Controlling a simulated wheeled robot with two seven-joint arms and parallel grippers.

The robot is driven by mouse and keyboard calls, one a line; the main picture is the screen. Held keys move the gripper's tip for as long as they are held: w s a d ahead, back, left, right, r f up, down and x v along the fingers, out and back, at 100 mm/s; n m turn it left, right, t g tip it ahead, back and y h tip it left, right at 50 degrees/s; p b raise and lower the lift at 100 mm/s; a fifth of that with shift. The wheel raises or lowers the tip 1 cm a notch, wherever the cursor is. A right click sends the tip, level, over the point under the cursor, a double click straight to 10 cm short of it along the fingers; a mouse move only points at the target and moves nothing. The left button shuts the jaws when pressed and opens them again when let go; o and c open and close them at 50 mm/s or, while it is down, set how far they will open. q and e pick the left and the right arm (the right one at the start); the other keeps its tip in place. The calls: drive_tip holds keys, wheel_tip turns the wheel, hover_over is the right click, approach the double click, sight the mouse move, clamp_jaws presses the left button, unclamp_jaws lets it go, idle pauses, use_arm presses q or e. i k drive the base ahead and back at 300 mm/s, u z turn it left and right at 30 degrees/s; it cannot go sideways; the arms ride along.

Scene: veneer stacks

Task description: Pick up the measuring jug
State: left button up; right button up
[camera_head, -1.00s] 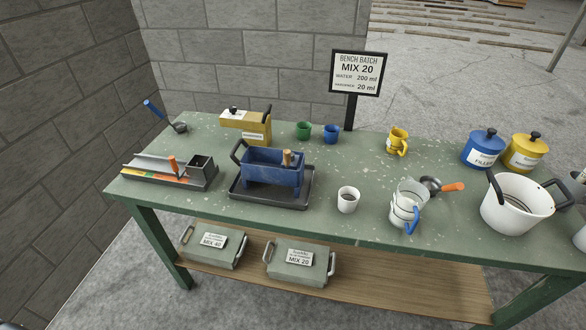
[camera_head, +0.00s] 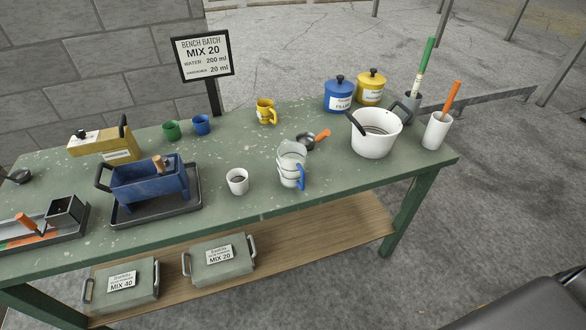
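A clear measuring jug (camera_head: 290,165) with white bands and a blue handle stands upright near the front edge of the green bench (camera_head: 246,202), right of centre. Its blue handle faces the front right. A scoop with an orange handle lies just behind it. Neither of my grippers is in view, and nothing touches the jug.
A white cup (camera_head: 237,181) stands left of the jug. A white pot (camera_head: 374,134) stands to the right. A yellow mug (camera_head: 266,111) stands behind. A blue container (camera_head: 150,181) sits on a dark tray at left. The bench front between the cup and jug is clear.

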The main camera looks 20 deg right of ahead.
sight(292, 156)
drive_tip(key=z, duration=2.8)
drive_tip(key=i, duration=2.2)
drive_tip(key=u, duration=2.8)
